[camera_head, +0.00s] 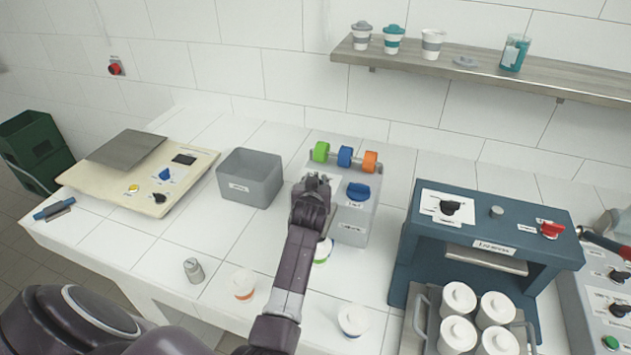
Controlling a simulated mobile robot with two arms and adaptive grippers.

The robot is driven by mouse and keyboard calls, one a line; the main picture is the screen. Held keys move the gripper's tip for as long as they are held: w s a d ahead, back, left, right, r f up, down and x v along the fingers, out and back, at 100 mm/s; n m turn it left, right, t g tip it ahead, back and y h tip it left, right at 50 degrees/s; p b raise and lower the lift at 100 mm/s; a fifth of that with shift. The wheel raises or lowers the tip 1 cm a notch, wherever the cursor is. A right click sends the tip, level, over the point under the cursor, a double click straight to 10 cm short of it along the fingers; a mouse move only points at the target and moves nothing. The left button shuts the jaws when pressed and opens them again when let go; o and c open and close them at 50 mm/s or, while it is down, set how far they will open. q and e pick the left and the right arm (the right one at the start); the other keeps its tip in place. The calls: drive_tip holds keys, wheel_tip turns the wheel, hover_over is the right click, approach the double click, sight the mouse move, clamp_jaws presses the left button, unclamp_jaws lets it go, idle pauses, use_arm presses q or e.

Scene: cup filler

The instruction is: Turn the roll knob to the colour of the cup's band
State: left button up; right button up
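The grey machine (367,221) stands mid-counter with green (320,152), blue (345,157) and orange (370,161) rolls on a bar along its top. A blue knob (358,191) sits on its face above a small label, too small to read. My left gripper (316,183) is over the machine's left part, left of the blue knob and apart from it in the picture. Its fingers are too small to tell open from shut. A white cup with a green band (322,250) stands at the machine's foot, partly hidden by my arm. My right gripper is out of view.
Other white cups stand in front, one with an orange band (243,284) and another at the front (352,319). A grey bin (250,177) is left of the machine. A blue press (470,238) with lidded cups is at right. A shelf (480,68) hangs above.

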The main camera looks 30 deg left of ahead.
use_arm(q)
wheel_tip(320, 180, up, 10)
idle(0.5)
drive_tip(key=shift+o, duration=0.4)
